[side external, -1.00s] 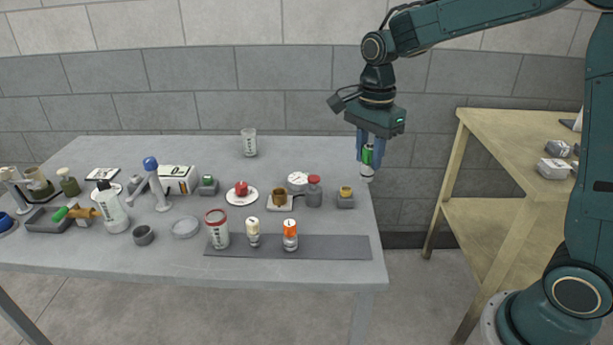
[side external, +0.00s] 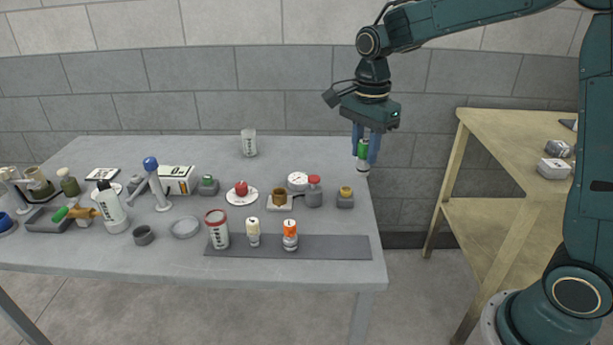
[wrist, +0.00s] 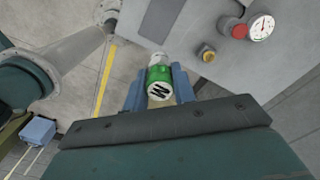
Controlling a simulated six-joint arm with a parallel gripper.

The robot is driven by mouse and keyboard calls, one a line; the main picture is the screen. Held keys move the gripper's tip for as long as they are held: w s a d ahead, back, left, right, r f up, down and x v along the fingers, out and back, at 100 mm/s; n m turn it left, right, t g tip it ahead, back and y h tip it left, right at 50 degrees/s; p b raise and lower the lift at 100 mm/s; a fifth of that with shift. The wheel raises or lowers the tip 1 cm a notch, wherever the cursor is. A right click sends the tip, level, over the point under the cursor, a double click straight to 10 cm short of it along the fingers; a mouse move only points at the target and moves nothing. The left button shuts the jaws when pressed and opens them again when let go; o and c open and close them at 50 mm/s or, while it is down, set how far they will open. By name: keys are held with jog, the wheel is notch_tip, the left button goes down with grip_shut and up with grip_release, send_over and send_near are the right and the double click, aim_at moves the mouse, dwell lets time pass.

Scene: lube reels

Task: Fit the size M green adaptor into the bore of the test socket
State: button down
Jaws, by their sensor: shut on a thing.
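My gripper (side external: 365,148) has blue fingers and is shut on the green adaptor (side external: 363,152), which has a pale lower end. It holds the adaptor roughly upright in the air by the table's right end. In the wrist view, the adaptor (wrist: 160,74) sits between the fingers, with a black M on its pale face. A small grey block with a brass ring (side external: 345,193) stands near the table's right edge, apart from the adaptor; it also shows in the wrist view (wrist: 207,55). I cannot tell whether this block or the brown cup (side external: 279,198) is the test socket.
Several containers crowd the table's left. The table's back right is clear.

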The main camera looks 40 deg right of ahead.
jog(key=w+a+f, duration=0.1)
jog(key=w+f, duration=0.2)
jog(key=w, duration=1.1)
send_over(280, 198)
jog(key=w+d, duration=0.1)
jog(key=d, duration=0.1)
notch_tip(280, 198, down, 6)
jog(key=f, duration=0.1)
jog(key=shift+w+a+f+n, duration=0.15)
jog(key=shift+w+a+n, duration=0.25)
jog(key=shift+w, duration=0.05)
jog(key=shift+f, duration=0.1)
jog(key=shift+f, duration=3.9)
jog(key=shift+f, duration=0.15)
jog(key=c, duration=1.1)
grip_release()
jog(key=shift+c, duration=0.2)
